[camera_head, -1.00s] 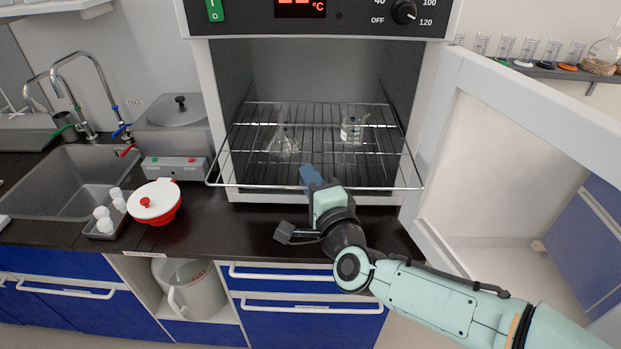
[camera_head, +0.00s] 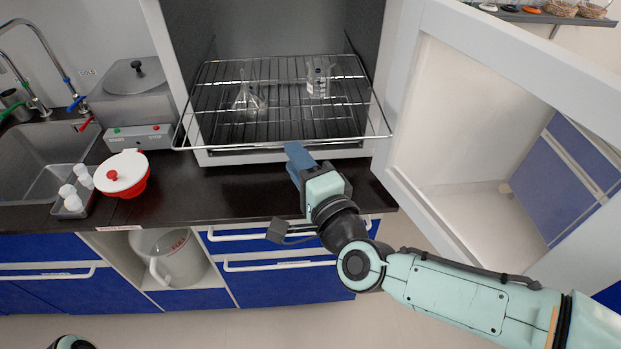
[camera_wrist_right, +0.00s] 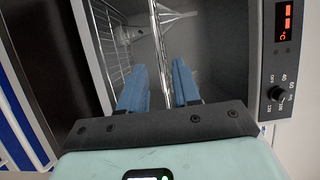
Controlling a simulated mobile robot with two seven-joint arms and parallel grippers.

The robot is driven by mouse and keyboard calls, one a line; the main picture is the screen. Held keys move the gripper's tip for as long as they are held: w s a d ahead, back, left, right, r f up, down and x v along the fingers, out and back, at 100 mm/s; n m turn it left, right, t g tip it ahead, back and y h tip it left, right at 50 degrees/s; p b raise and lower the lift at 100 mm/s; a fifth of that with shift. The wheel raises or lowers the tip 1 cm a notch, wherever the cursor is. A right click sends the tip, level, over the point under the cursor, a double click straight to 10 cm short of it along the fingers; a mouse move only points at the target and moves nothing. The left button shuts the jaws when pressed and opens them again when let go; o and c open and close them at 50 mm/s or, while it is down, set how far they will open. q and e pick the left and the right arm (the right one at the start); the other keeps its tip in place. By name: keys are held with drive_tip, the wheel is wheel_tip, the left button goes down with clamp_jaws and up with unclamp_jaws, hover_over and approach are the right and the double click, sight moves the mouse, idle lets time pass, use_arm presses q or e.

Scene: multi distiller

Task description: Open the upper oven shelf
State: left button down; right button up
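The upper oven shelf (camera_head: 220,146) is a wire rack whose front bar sticks out past the front edge of the open oven (camera_head: 345,153). My right gripper (camera_head: 298,156) is just in front of and below this bar, right of its middle. In the right wrist view the gripper (camera_wrist_right: 158,90) has its two blue fingers apart, one on each side of the front bar (camera_wrist_right: 158,50), with gaps visible. My left gripper is out of view; only a bit of my left arm shows at the bottom left.
The oven door (camera_head: 415,185) stands wide open on the right. A glass flask (camera_head: 247,101) and a beaker (camera_head: 318,80) stand inside the oven; which rack bears them is unclear. A red bowl with a white lid (camera_head: 122,176) and a bottle tray (camera_head: 88,205) are on the left counter.

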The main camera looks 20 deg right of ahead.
drive_tip(key=s, duration=0.5)
drive_tip(key=shift+s+d, duration=0.1)
drive_tip(key=shift+d, duration=0.15)
wheel_tip(320, 180, down, 31)
drive_tip(key=w+n+g+p, duration=0.2)
drive_tip(key=n+g+p, duration=0.4)
drive_tip(key=n+g, duration=0.3)
drive_tip(key=s+f+n+g+p, duration=0.1)
drive_tip(key=s+f+g+p, duration=0.1)
drive_tip(key=s+f+g, duration=0.3)
drive_tip(key=s+a+f+n+g+y+p, duration=0.1)
drive_tip(key=s+f+n+g+p, duration=0.1)
drive_tip(key=s+f, duration=1.1)
drive_tip(key=s+g+p, duration=0.1)
drive_tip(key=s+g, duration=0.1)
drive_tip(key=s, duration=0.2)
drive_tip(key=shift+s+a+n+g, duration=0.2)
drive_tip(key=shift+n+g, duration=0.1)
drive_tip(key=shift+g, duration=0.1)
